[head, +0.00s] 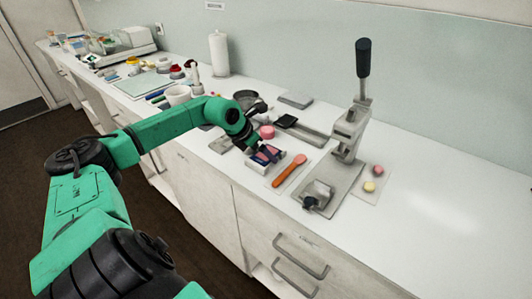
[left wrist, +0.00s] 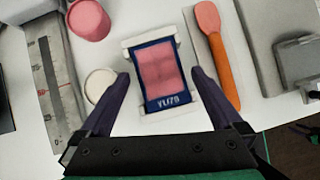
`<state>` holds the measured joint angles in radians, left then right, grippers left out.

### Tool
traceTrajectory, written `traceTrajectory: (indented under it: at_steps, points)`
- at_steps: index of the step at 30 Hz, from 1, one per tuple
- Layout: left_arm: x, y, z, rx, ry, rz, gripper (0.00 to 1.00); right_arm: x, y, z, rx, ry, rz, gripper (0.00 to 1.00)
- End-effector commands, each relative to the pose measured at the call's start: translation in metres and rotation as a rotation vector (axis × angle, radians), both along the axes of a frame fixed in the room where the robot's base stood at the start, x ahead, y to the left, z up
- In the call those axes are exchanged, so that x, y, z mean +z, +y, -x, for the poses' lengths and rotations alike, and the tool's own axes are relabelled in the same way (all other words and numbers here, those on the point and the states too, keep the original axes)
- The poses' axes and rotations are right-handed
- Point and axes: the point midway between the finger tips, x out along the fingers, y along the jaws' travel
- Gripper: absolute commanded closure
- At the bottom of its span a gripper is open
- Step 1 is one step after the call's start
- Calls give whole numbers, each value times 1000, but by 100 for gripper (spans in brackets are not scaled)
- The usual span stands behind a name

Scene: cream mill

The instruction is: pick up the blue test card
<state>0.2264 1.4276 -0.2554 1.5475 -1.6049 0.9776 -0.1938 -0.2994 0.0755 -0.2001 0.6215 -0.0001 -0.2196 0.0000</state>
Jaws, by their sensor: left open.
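The blue test card (left wrist: 158,70) has a dark blue border, a pink-red middle and white lettering on its near edge. It rests in a white holder (left wrist: 129,125) on the counter. My left gripper (left wrist: 160,77) is open, one dark finger on each side of the card, with a gap visible on both sides in the left wrist view. In the head view my left gripper (head: 263,154) is low over the card and partly hides it. My right gripper is not in view.
An orange-handled spatula (left wrist: 224,65) lies close right of the card. A pink cup (left wrist: 88,20), a pale round disc (left wrist: 100,86) and a marked strip (left wrist: 48,85) lie to its left. A lever press (head: 350,130) stands to the right. The counter's far right is mostly clear.

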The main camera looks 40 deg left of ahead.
Motion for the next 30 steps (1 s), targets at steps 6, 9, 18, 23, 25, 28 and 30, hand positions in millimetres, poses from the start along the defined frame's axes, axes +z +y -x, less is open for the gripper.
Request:
traceTrajectory:
  at_steps: [6, 9, 18, 23, 25, 28, 30]
  points:
    - [-1, 0, 0, -1, 1, -1, 8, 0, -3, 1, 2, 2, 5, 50]
    - [-1, 0, 0, -1, 1, -1, 46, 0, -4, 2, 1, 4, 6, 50]
    - [-1, 0, 0, -1, 1, -1, 76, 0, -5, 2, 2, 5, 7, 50]
    - [2, 0, 0, -2, 1, -1, 85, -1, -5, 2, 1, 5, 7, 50]
    - [8, 0, -1, -1, -1, -2, 85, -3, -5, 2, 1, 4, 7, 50]
    - [24, 0, -1, -1, -3, -2, 85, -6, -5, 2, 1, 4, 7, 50]
    - [43, 0, -1, -2, -7, 0, 85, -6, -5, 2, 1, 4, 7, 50]
